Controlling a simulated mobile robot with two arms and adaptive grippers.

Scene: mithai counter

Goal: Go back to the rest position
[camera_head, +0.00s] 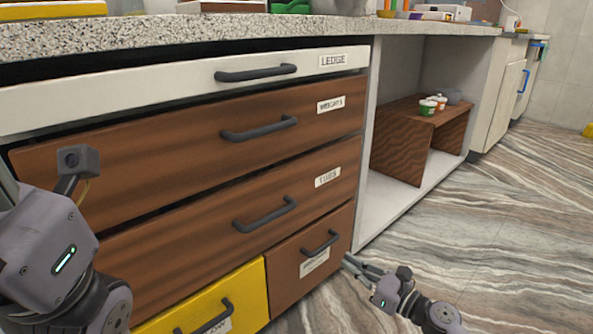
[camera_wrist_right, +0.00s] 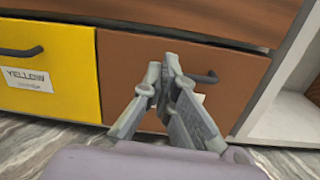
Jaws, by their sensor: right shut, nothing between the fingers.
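My right gripper (camera_head: 350,264) is low over the floor, beside the right edge of the small brown bottom drawer (camera_head: 290,262). In the right wrist view its fingers (camera_wrist_right: 164,68) are together and empty, in front of that drawer's face and left of its dark handle (camera_wrist_right: 204,77). I cannot tell whether they touch the drawer. My left arm's wrist (camera_head: 50,250) is at the lower left of the head view, close to the drawer fronts. The left fingers do not show clearly.
Beside the brown drawer is a yellow drawer (camera_head: 240,290). Above are wide brown drawers (camera_head: 180,150) and a white LEDGE drawer (camera_head: 150,92) with bar handles, under a speckled counter (camera_head: 140,32). An open bay (camera_head: 400,205) holds a wooden stand (camera_head: 395,150) with small tubs. The floor (camera_head: 500,220) at right is clear.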

